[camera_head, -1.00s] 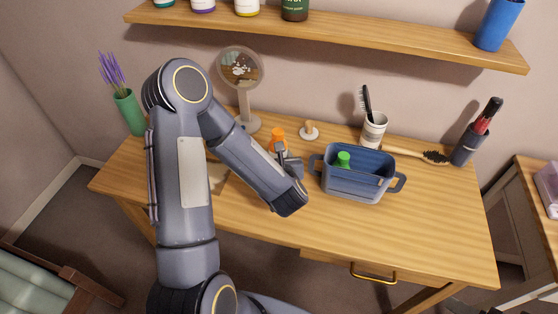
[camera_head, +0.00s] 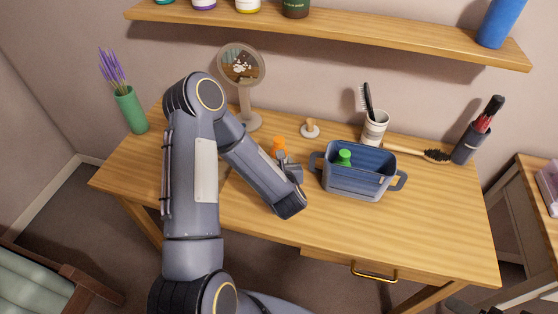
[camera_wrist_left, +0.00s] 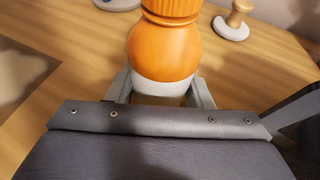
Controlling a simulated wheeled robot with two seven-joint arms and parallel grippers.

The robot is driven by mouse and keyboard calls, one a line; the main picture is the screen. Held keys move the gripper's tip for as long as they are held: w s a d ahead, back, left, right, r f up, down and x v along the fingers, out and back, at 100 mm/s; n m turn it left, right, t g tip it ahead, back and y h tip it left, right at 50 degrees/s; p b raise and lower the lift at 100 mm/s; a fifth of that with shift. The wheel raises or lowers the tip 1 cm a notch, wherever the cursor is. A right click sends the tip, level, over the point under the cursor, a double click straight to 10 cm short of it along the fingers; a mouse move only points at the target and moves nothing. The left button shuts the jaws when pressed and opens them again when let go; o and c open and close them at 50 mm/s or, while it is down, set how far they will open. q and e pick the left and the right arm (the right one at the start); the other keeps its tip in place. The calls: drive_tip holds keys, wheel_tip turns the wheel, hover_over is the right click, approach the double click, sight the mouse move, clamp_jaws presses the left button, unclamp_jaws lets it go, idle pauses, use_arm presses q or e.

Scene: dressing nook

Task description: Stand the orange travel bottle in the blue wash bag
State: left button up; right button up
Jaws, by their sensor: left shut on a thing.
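The orange travel bottle (camera_head: 279,146) is at the middle of the table, left of the blue wash bag, partly hidden behind my left wrist. My left gripper (camera_head: 287,158) is shut on it. The left wrist view shows the bottle (camera_wrist_left: 165,48) upright between the fingers of the gripper (camera_wrist_left: 162,92), with a ribbed orange cap and a pale lower band. I cannot tell whether its base touches the table. The blue wash bag (camera_head: 356,183) stands open at the top, with a handle at each end. A green-capped item (camera_head: 343,157) is inside its left part. My right gripper is not in view.
A round mirror (camera_head: 242,72) and a small wooden-knobbed object (camera_head: 310,129) stand behind the bottle. A white cup (camera_head: 374,130) with a comb, a hairbrush (camera_head: 432,155) and a dark holder (camera_head: 468,146) are behind and right of the bag. The table front is clear.

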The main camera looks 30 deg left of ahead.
use_arm(q)
drive_tip(key=o, duration=1)
drive_tip(key=shift+o, duration=0.2)
drive_tip(key=shift+r, duration=0.1)
